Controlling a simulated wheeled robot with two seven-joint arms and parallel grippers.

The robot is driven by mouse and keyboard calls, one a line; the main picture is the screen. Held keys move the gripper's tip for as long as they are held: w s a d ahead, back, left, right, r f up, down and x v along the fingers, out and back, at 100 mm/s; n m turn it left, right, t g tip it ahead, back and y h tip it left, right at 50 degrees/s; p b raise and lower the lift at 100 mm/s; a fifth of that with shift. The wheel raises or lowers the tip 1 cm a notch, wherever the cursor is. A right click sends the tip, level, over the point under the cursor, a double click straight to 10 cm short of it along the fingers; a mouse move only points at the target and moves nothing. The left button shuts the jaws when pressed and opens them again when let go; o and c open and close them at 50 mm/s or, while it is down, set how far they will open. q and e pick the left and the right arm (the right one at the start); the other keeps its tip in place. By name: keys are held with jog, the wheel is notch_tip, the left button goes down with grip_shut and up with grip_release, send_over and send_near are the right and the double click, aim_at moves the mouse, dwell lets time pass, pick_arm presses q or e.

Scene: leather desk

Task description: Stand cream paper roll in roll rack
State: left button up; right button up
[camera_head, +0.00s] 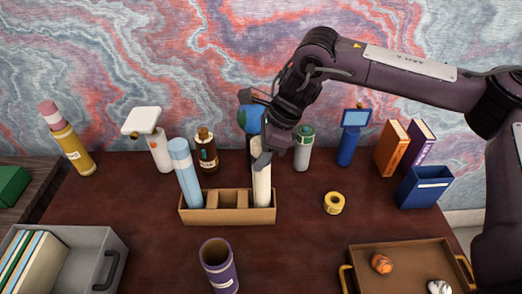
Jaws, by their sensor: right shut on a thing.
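The cream paper roll (262,188) stands close to upright at the right end of the tan roll rack (228,216). Its lower end is hidden by the rack's front wall and seems to be inside the right compartment; I cannot tell if it touches the floor. My right gripper (263,153) is shut on the upper part of the roll, reaching in from the upper right. A light blue roll (187,178) stands in the left compartment, leaning a little left. The middle of the rack is empty. My left gripper is not in view.
Bottles (206,152) and a globe (250,119) stand behind the rack. A purple cup (219,268) stands in front. Yellow tape (334,203) lies to the right. A grey bin (108,240) and a brown tray (372,250) take the front corners.

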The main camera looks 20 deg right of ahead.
jog(key=o, duration=1.4)
jog(key=shift+c, duration=0.2)
jog(key=v, duration=1.2)
jog(key=shift+b, duration=0.4)
jog(key=shift+a, duration=0.1)
